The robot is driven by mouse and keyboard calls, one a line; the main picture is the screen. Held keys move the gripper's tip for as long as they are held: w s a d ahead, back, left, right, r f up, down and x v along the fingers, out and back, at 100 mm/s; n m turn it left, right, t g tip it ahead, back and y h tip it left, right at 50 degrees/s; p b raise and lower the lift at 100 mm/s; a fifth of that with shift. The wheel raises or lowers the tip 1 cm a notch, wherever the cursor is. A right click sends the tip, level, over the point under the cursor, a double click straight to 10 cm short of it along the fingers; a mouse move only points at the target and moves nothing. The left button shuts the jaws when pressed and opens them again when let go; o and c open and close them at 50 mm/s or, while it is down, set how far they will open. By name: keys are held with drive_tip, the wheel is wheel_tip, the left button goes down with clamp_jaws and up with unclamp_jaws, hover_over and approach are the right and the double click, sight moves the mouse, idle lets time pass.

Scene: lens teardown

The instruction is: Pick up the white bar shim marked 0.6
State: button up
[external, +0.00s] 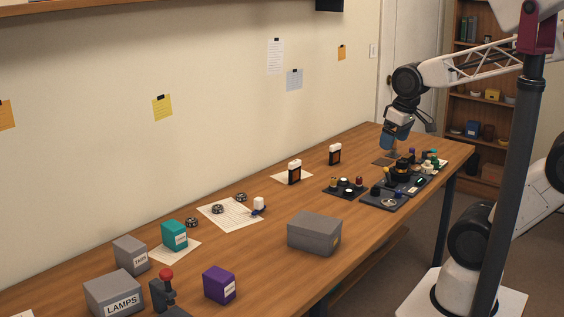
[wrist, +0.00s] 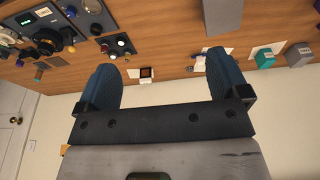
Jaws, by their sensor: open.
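My gripper (external: 395,146) is above the far end of the wooden table, near the wall side. In the wrist view its two blue fingers stand wide apart with nothing between them (wrist: 163,60). I cannot pick out a white bar shim marked 0.6, and no such marking is readable in either view. Small pale parts lie among the dark parts at the far end of the table, too small to identify.
A dark tray (external: 383,203) and black round parts (external: 401,172) crowd the far end. Two white-and-dark upright items (external: 294,177) (external: 335,155) stand nearer the wall. A grey box (external: 314,233), teal box (external: 174,235) and purple box (external: 219,285) stand on the near half.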

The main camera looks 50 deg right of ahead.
drive_tip(key=c, duration=0.7)
drive_tip(key=shift+w, duration=0.1)
drive_tip(key=shift+c, duration=0.2)
drive_tip(key=n+g, duration=0.3)
drive_tip(key=n, duration=1.5)
hover_over(295, 161)
drive_tip(key=f, duration=1.9)
drive_tip(key=shift+s+a+f, duration=0.1)
drive_tip(key=shift+s+a, duration=0.05)
drive_tip(key=shift+s, duration=0.2)
drive_tip(key=shift+w+f, duration=0.2)
drive_tip(key=shift+f, duration=0.05)
